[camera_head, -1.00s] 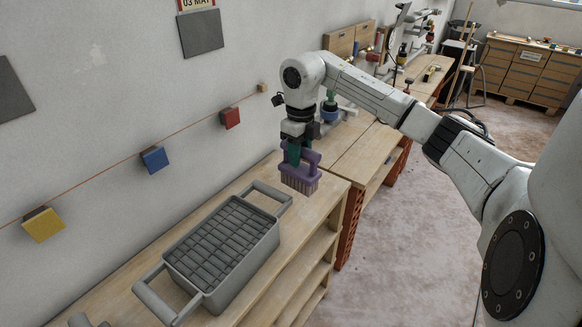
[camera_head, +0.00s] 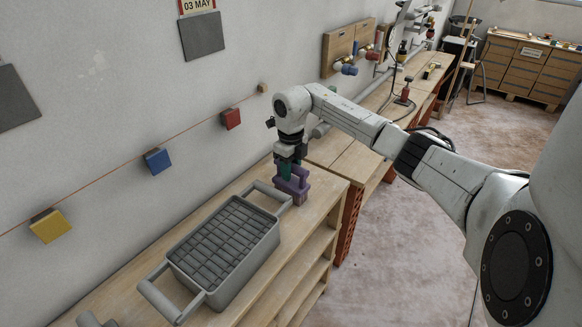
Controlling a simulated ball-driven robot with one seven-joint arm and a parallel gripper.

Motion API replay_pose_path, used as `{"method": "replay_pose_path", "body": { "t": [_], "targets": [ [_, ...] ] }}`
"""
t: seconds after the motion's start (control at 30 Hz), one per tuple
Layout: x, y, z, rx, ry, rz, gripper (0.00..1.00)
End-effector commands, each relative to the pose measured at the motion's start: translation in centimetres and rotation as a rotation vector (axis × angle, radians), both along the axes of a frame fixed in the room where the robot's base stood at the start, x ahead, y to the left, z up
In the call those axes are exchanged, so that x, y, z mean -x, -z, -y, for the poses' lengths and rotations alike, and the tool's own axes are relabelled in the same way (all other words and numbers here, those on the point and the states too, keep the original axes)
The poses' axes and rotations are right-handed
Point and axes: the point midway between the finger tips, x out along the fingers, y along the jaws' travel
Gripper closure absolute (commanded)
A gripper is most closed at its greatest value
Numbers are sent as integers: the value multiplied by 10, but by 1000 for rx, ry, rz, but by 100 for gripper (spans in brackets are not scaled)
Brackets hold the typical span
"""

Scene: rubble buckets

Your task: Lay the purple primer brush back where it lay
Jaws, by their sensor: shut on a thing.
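The purple primer brush (camera_head: 292,188) is in my gripper (camera_head: 288,168), which is shut on its handle. The brush hangs upright with its bristle end down, low over the wooden bench top, just beyond the far handle of the grey tub. The bristles are mostly out of sight, and I cannot tell whether they touch the bench. The bench top (camera_head: 322,198) is bare to the right of the brush.
The grey tub (camera_head: 240,276) filled with grey blocks stands on the bench, its far handle (camera_head: 270,190) close to the brush. Coloured blocks hang along a string on the wall. Another workbench (camera_head: 345,158) continues behind.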

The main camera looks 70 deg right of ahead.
Motion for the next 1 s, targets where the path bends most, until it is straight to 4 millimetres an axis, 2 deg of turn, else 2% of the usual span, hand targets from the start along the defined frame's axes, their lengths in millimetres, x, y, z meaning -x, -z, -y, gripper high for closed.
{"method": "replay_pose_path", "body": {
  "t": [0.1,0.13,0.4,0.77,1.0],
  "targets": [
    [0,1,0,0,0,0,100],
    [0,2,0,0,0,0,63],
    [0,1,0,0,0,0,38],
    [0,6,0,-1,1,2,38],
    [-4,-37,4,7,-1,1,38]
  ]
}}
